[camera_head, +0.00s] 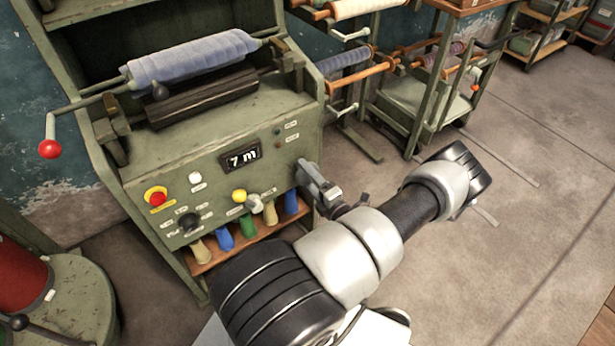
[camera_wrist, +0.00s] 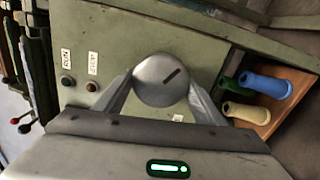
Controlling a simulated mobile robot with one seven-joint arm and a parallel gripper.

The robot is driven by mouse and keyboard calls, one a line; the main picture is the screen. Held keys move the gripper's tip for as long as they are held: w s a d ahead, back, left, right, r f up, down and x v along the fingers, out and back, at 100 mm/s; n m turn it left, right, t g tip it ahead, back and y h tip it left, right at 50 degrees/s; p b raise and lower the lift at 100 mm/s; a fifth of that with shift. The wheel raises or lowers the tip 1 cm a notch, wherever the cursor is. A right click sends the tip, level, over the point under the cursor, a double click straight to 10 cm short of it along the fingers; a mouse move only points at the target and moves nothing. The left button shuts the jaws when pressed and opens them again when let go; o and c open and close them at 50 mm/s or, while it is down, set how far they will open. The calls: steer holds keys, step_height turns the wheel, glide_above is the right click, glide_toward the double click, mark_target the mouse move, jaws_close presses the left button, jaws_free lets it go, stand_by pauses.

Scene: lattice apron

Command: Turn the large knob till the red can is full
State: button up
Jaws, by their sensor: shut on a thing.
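A large round grey knob (camera_wrist: 161,80) with a dark pointer line is on the green machine's front panel. My gripper (camera_wrist: 158,92) is shut on it, one finger on each side. In the head view my gripper (camera_head: 316,186) reaches the right end of the panel and hides most of the knob. A red can (camera_head: 20,284) stands at the lower left, cut off by the picture edge. Its inside and fill level cannot be seen.
The panel (camera_head: 222,183) has a display (camera_head: 241,156) reading 7 m, a red button (camera_head: 157,195), a black knob (camera_head: 188,222) and a yellow button (camera_head: 239,196). Several coloured cones (camera_head: 248,226) sit in the shelf below.

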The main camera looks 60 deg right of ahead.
steer(key=m, duration=0.5)
steer(key=shift+m, duration=0.3)
stand_by(0.4)
steer(key=o, duration=1.1)
steer(key=shift+r, duration=0.1)
steer(key=shift+c, duration=0.2)
steer(key=shift+s, duration=0.15)
steer(key=p+v, duration=0.1)
steer(key=v, duration=1.6)
steer(key=shift+p, duration=0.3)
steer(key=shift+a, duration=0.1)
